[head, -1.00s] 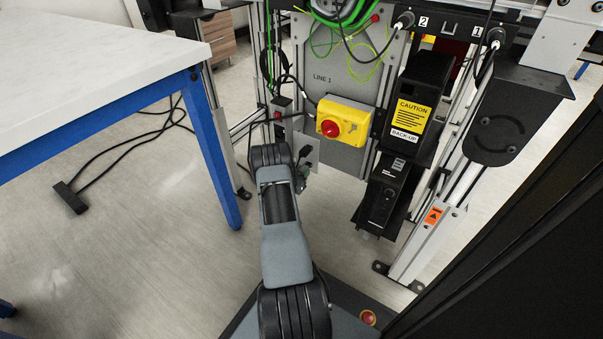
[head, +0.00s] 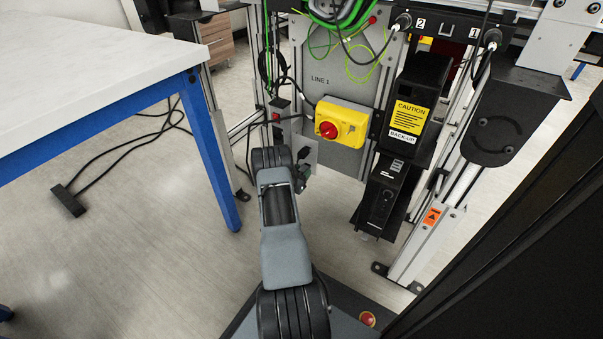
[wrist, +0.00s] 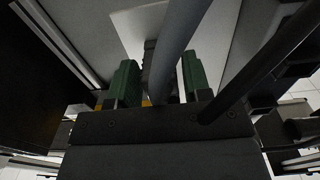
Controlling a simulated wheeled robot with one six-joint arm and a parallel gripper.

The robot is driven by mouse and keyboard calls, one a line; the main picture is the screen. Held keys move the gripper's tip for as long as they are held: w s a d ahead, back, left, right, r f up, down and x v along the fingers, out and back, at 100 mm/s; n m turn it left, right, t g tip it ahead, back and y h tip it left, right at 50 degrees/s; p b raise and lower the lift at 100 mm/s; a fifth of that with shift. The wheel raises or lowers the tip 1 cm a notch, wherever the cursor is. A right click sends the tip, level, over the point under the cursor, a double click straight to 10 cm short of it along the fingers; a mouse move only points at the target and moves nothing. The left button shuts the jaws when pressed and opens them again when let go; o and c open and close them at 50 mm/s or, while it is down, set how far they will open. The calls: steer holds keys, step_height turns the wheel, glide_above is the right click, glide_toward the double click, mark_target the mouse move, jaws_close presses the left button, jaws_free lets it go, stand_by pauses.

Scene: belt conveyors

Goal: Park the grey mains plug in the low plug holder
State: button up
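In the head view my arm reaches down and forward, and its wrist hides most of my gripper (head: 302,178). In the wrist view the two green fingers of my gripper (wrist: 159,82) stand apart. A thick grey cable (wrist: 178,35) passes between them, and a dark grey piece (wrist: 150,52) shows partly behind it. I cannot tell whether this piece is the mains plug or whether the fingers grip it. A small dark fitting (head: 304,152) shows on a pale plate (head: 308,140) just beyond my wrist. I cannot make out the low plug holder for certain.
A yellow switch box with a red knob (head: 341,122) sits above my wrist on the LINE 1 panel (head: 345,85). Black boxes (head: 410,105) hang to the right. A blue-legged table (head: 212,150) stands left. Floor between table and arm is mostly clear.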

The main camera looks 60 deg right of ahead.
steer(key=shift+o, duration=1.3)
steer(key=shift+a, duration=0.1)
steer(key=a+p, duration=0.5)
steer(key=a, duration=0.8)
steer(key=shift+a, duration=0.35)
